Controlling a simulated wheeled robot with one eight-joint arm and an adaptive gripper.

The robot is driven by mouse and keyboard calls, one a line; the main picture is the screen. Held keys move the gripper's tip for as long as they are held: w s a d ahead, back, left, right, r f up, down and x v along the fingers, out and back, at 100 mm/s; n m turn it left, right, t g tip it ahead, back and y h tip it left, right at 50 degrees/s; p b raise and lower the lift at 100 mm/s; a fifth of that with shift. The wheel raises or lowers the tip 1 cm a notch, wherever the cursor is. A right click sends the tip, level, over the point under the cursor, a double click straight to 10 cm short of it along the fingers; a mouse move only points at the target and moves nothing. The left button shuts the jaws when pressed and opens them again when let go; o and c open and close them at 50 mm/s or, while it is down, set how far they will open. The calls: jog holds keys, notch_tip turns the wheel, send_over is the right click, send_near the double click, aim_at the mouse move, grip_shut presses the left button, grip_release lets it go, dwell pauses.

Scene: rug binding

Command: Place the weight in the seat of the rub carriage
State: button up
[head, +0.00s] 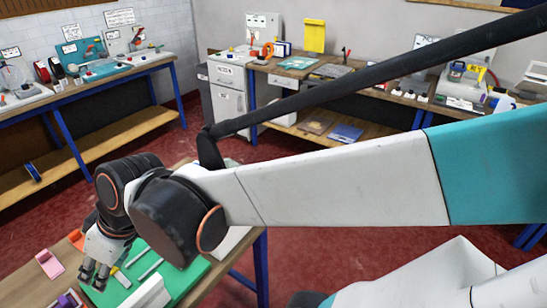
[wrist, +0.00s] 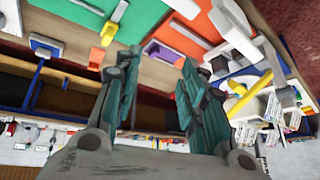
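My gripper (head: 95,274) hangs at the lower left in the head view, over the front of a worktable with a green mat (head: 190,284). In the wrist view my gripper (wrist: 157,64) has its two fingers apart, with nothing held between them. The green mat (wrist: 150,42) and an orange patch (wrist: 200,42) lie beyond the fingertips. A purple tray-like part (wrist: 163,52) shows between the fingers, apart from them. I cannot tell which part is the weight or which is the rub carriage; my arm hides much of the table in the head view.
A pink block (head: 49,264) lies left of the gripper, and a yellow piece (head: 122,278) lies on the mat. White and grey parts crowd the right of the wrist view. Benches with tools line the walls; red floor lies open between.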

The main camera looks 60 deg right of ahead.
jog(key=s+d+r+m+t+h, duration=0.1)
jog(key=s+d+r+m+h, duration=0.1)
jog(key=s+d, duration=0.3)
jog(key=shift+s+d+r+m+t+h, duration=0.2)
jog(key=shift+d+m+t+h, duration=0.3)
jog(key=shift+m, duration=0.4)
